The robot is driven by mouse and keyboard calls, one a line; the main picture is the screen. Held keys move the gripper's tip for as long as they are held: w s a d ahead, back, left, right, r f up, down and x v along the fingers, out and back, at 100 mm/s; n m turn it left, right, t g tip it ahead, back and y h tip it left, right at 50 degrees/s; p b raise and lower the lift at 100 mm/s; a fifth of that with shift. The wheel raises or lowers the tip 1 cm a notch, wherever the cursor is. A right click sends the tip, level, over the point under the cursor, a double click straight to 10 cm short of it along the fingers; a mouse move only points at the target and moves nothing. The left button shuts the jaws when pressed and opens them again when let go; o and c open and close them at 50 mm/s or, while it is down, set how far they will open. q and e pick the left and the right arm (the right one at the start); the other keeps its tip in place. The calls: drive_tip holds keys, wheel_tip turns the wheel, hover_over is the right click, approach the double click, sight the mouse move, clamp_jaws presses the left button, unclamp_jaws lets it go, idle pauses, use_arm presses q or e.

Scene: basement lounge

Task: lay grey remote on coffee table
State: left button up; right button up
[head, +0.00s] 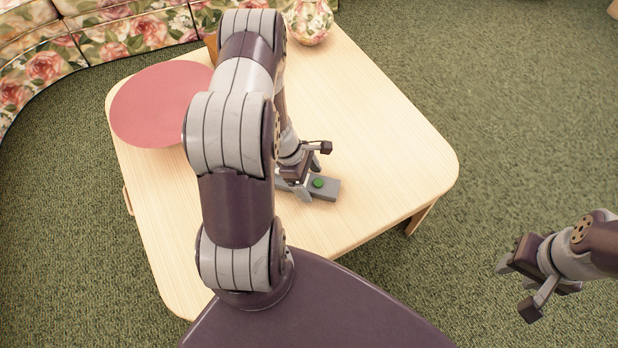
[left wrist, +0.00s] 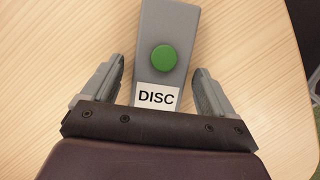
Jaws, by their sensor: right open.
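The grey remote (head: 327,187) lies on the light wooden coffee table (head: 385,150), near the table's middle right. It has a green round button and, in the left wrist view, a white label reading "DISC" on the remote (left wrist: 171,30). My left gripper (head: 300,185) is down at the remote. In the left wrist view my left gripper (left wrist: 160,85) is open, with one finger on each side of the remote and a visible gap on both sides. My right gripper (head: 515,285) is open and empty over the carpet at the right.
A round red disc (head: 150,105) lies on the table's left part. A floral round object (head: 309,22) stands at the table's back. A floral sofa (head: 90,45) borders the back left. The table's right part is bare, with green carpet (head: 520,120) beyond.

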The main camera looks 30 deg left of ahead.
use_arm(q)
drive_tip(key=shift+r, duration=0.2)
drive_tip(key=p+v, duration=0.6)
drive_tip(key=v, duration=0.6)
wheel_tip(320, 180, up, 8)
drive_tip(key=m+g+y, duration=0.1)
drive_tip(key=m+y, duration=0.1)
drive_tip(key=m, duration=0.7)
hover_over(314, 186)
drive_tip(key=s+d+r+m+t+y, duration=0.1)
drive_tip(key=s+d+r+m, duration=0.3)
drive_tip(key=m, duration=0.9)
drive_tip(key=d+r+y, duration=0.1)
drive_tip(key=d+r, duration=0.2)
drive_tip(key=r, duration=0.2)
drive_tip(key=shift+s+d+r, duration=0.2)
drive_tip(key=shift+s+d, duration=0.15)
drive_tip(key=shift+s, duration=0.05)
